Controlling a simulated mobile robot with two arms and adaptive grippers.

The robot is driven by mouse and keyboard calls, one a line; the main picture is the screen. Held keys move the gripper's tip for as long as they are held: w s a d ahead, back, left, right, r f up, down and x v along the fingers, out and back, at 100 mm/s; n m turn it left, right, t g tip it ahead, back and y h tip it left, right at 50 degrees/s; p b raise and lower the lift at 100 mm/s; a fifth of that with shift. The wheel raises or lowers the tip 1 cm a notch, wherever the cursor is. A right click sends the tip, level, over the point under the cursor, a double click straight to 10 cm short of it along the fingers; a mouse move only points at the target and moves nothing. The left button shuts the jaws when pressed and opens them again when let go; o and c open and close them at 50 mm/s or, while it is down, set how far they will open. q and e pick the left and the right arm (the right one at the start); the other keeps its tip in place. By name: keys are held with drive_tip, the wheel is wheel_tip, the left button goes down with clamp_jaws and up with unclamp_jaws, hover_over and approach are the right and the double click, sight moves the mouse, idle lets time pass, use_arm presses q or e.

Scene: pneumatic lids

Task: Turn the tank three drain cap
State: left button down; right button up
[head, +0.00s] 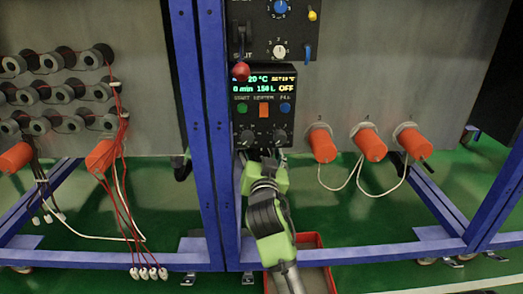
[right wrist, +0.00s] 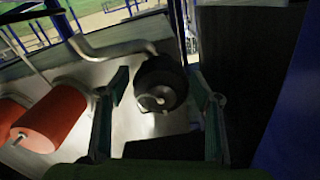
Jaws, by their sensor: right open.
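A round black cap (right wrist: 160,84) with a pale centre is in the right wrist view, beside a bent metal pipe. It lies between the two fingers of my right gripper (right wrist: 157,88), which is open. I cannot see clear contact, and no tank number can be read on the cap. In the head view my right arm comes up from the bottom centre, and its gripper (head: 263,158) is just below the control panel (head: 265,105). Its fingertips and the cap are hard to make out there. My left gripper is not in view.
Orange cylinders (head: 320,143) stick out on the right, with white cables hanging between them. Blue frame posts (head: 217,150) stand close left of my arm. Red cables (head: 122,150) hang farther left. A red bin (head: 312,268) is on the floor below.

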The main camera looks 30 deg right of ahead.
sight(262, 156)
drive_tip(key=shift+v, duration=3.75)
drive_tip(key=shift+s, duration=0.1)
